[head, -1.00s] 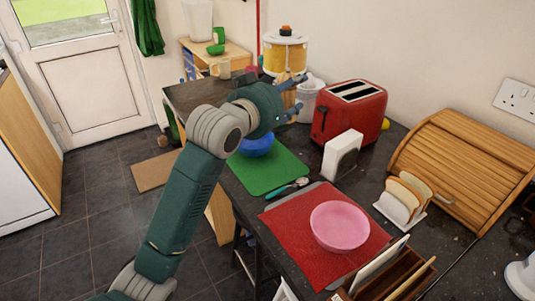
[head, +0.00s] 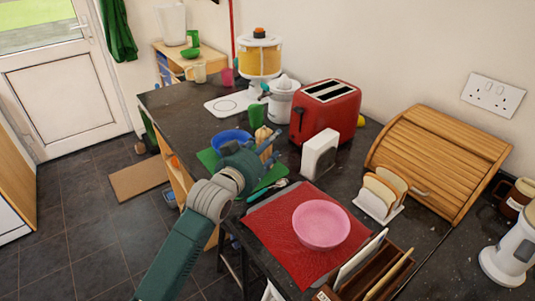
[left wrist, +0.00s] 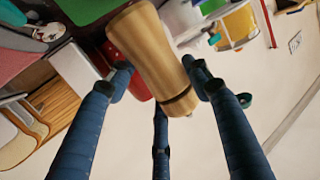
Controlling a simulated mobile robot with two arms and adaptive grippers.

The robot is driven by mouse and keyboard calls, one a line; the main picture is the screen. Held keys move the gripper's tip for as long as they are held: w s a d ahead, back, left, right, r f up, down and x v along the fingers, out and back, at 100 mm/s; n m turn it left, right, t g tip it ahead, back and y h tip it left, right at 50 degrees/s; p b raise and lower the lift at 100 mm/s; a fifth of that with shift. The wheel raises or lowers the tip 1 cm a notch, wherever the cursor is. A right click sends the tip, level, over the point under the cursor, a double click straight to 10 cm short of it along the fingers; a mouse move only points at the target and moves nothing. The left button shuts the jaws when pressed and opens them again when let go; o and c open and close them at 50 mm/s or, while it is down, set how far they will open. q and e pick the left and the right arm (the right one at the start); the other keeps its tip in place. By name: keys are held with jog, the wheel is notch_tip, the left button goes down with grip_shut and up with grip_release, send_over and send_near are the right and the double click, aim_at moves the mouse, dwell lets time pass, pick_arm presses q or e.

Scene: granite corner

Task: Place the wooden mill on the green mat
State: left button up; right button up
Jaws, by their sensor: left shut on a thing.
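My left gripper (head: 270,148) is shut on the wooden mill (head: 263,138), a pale turned wooden piece. In the left wrist view the mill (left wrist: 152,48) sits between the blue fingers, with a dark band near one end. In the head view it appears upright over the right side of the green mat (head: 208,158); its gap above the mat cannot be told. My arm hides much of the mat. A blue bowl (head: 229,137) stands on the mat's far part. My right gripper is not in view.
A green cup (head: 256,115), white juicer (head: 283,103) and red toaster (head: 325,110) stand behind. A white napkin holder (head: 319,155) is close to the right. A spoon (head: 268,188) and a red mat (head: 270,225) with a pink bowl (head: 321,224) lie nearer.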

aim_at(265, 157)
pick_arm(q)
notch_tip(265, 157, down, 3)
jog(key=shift+r, duration=0.1)
jog(key=shift+f, duration=0.25)
jog(key=o, duration=1.3)
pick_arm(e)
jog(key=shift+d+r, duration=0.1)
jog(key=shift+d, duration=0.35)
pick_arm(q)
jog(key=v, duration=1.2)
jog(key=shift+b, duration=0.4)
jog(key=shift+r, duration=0.1)
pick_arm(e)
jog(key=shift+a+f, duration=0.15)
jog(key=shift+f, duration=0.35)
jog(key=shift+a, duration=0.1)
